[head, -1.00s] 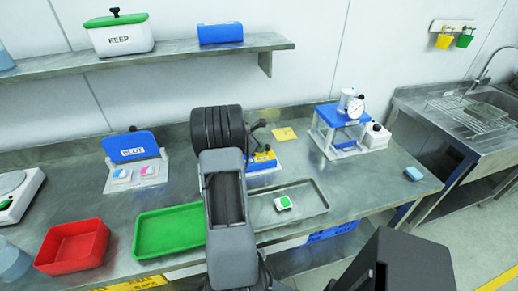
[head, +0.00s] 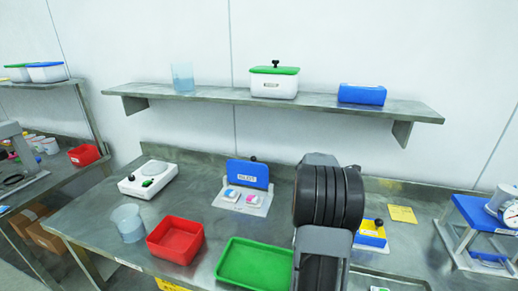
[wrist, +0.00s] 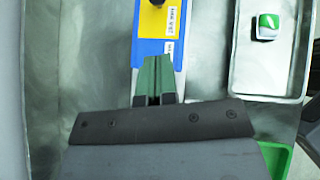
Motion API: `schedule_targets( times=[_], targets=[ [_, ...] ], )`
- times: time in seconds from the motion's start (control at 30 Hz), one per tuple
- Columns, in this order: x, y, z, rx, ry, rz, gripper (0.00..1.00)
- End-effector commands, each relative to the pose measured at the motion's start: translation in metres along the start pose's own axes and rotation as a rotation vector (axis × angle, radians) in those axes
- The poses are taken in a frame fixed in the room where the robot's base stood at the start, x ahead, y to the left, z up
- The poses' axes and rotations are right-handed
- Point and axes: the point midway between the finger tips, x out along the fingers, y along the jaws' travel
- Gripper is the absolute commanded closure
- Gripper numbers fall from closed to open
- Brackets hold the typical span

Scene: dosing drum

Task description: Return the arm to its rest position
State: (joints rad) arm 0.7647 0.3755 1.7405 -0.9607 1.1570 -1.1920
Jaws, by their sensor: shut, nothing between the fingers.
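My gripper (wrist: 158,80) shows in the wrist view as two green fingers pressed together, with nothing between them. It points toward the blue and yellow device (wrist: 152,48), whose lower edge lies just past or under the fingertips; I cannot tell the gap. In the head view my arm stands over the bench, and its dark links hide the gripper. The blue and yellow device (head: 371,240) shows there just right of my arm, with a black knob on it.
A green tray (head: 228,277) and a red bin (head: 152,251) stand left of my arm. The blue-lidded holder (head: 247,172) is behind them. A shelf (head: 220,96) runs above. A metal tray (wrist: 235,60) holds a green and white piece (wrist: 267,27). A gauge stand (head: 480,210) is at right.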

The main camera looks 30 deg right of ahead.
Motion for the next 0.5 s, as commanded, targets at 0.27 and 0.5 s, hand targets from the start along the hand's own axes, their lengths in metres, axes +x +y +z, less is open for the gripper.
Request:
schedule_targets(
  times=[0.27,0.5],
  targets=[
    [0.000,0.001,-0.005,0.136,0.023,0.003,1.00],
    [-0.020,-0.046,-0.071,0.618,0.273,-0.114,1.00]
  ],
)
